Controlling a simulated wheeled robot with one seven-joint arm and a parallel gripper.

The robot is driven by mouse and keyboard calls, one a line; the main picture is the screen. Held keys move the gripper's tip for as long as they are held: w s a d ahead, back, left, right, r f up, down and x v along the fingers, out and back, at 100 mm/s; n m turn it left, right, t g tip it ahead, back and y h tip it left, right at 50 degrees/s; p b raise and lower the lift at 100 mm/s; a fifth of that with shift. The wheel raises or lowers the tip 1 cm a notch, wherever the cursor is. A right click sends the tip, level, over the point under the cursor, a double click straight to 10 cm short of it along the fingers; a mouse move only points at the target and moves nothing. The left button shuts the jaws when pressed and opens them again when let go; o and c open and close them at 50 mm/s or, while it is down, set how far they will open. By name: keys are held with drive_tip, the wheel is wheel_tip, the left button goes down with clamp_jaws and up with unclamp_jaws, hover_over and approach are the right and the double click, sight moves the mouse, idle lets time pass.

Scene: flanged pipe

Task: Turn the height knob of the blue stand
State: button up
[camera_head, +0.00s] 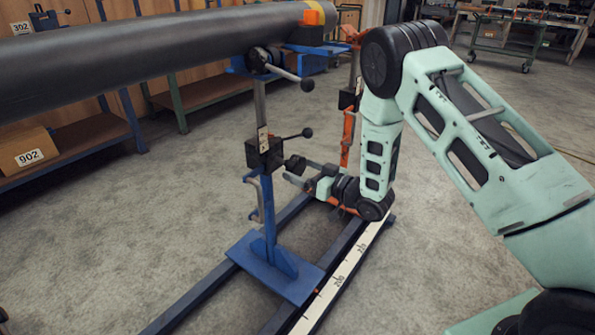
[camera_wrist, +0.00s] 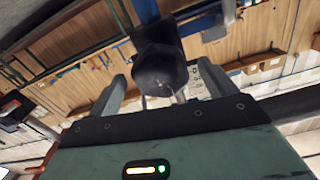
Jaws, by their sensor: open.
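The blue stand (camera_head: 271,262) stands upright on the rails, its column rising under the grey pipe (camera_head: 150,50). Its black height knob (camera_head: 295,166) sticks out to the right from the dark clamp block on the column. In the wrist view the knob (camera_wrist: 158,68) is a large dark head in the upper middle. My gripper (camera_head: 303,174) is open just right of the knob in the head view. In the wrist view my gripper's two fingers (camera_wrist: 165,75) lie on either side of the knob, with a gap showing at each side. Contact cannot be told.
A black-balled lever (camera_head: 307,132) juts out above the knob, and a longer handle (camera_head: 306,85) is higher, by the pipe. An orange stand (camera_head: 348,125) stands behind my gripper. A white scale strip (camera_head: 340,277) runs along the right rail.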

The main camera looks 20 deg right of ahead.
drive_tip(key=shift+x, duration=1.1)
drive_tip(key=c, duration=1)
drive_tip(key=n+b, duration=0.1)
drive_tip(key=n, duration=0.4)
drive_tip(key=shift+f+n+b, duration=0.1)
drive_tip(key=shift+n+b, duration=0.3)
drive_tip(key=n+b, duration=0.1)
drive_tip(key=n, duration=0.3)
drive_tip(key=shift+n+b, duration=0.3)
drive_tip(key=shift+n, duration=0.1)
drive_tip(key=shift+d, duration=0.1)
